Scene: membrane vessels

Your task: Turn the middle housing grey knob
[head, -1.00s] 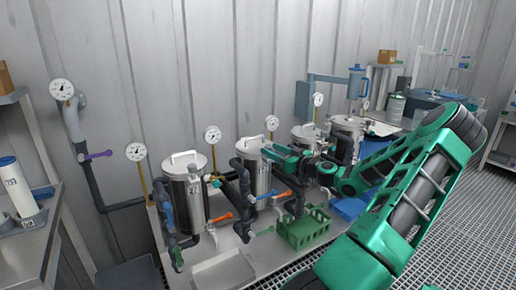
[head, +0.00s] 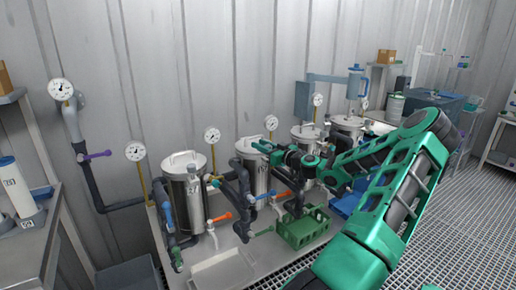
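Steel housings stand in a row on a metal bench. The left one (head: 187,196) is nearest, the second (head: 246,155) stands behind it to the right, and the third (head: 303,131) is farther right. I cannot tell for sure which is the middle housing. My gripper (head: 262,148) is at the upper part of the second housing, in front of its lid area, pointing left. Its fingers are too small to show whether they are open, and I cannot tell whether they touch anything. No grey knob can be picked out; my gripper and arm hide part of this area.
Dark pipes with orange handles (head: 220,217) run in front of the housings. A green crate (head: 301,231) and a pale tray (head: 222,271) stand along the bench front. Pressure gauges (head: 135,151) rise behind the housings. Grating floor (head: 445,235) lies open at the right.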

